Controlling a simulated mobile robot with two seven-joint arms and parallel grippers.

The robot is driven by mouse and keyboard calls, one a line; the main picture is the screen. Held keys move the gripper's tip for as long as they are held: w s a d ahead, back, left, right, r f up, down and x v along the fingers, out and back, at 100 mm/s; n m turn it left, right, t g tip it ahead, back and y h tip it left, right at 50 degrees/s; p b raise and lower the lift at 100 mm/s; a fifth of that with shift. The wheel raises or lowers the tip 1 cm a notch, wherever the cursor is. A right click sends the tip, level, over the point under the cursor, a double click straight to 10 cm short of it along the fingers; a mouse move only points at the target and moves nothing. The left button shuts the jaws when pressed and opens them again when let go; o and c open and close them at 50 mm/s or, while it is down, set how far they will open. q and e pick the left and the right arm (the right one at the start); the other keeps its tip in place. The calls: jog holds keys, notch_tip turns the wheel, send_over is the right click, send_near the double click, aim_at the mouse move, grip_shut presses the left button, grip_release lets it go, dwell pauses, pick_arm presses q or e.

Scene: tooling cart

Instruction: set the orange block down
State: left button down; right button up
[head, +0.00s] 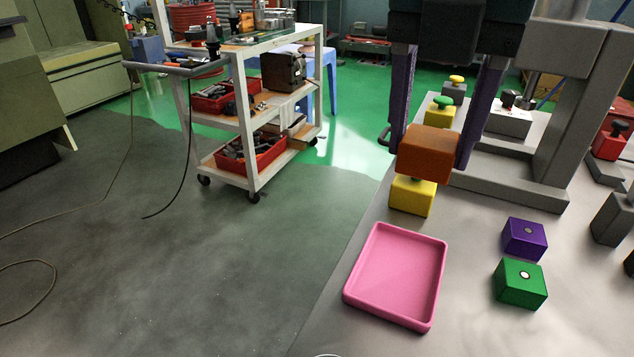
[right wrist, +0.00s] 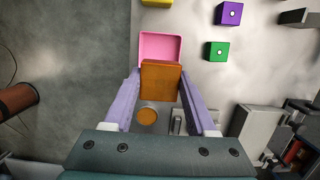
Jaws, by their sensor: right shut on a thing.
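My right gripper (head: 430,150) comes down from the top of the head view, its two purple fingers shut on the orange block (head: 426,155). The block also shows between the fingertips in the right wrist view (right wrist: 162,82). It is held up in the air, and in the head view it covers the top of a yellow block (head: 410,199). The pink tray (head: 437,300) lies on the grey table and looks empty. In the right wrist view the orange block overlaps the tray's lower edge (right wrist: 160,37). My left gripper is not in view.
A purple block (head: 525,238) and a green block (head: 520,284) stand right of the tray. A grey stand (head: 570,110) and dark grey pieces (head: 612,220) are further right. A white cart (head: 258,170) stands on the floor.

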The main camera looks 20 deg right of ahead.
aim_at(399, 268)
notch_tip(399, 268, down, 15)
jog(key=b, duration=0.2)
jog(key=shift+f+b, duration=0.1)
jog(key=shift+b, duration=0.25)
jog(key=shift+f, duration=0.1)
jog(key=o, duration=1.1)
jog(key=r+p, duration=0.1)
jog(key=r, duration=0.3)
jog(key=s+a+r+p, duration=0.1)
jog(key=r, duration=0.7)
jog(key=shift+s+a+p, duration=0.3)
jog(key=shift+a+p, duration=0.1)
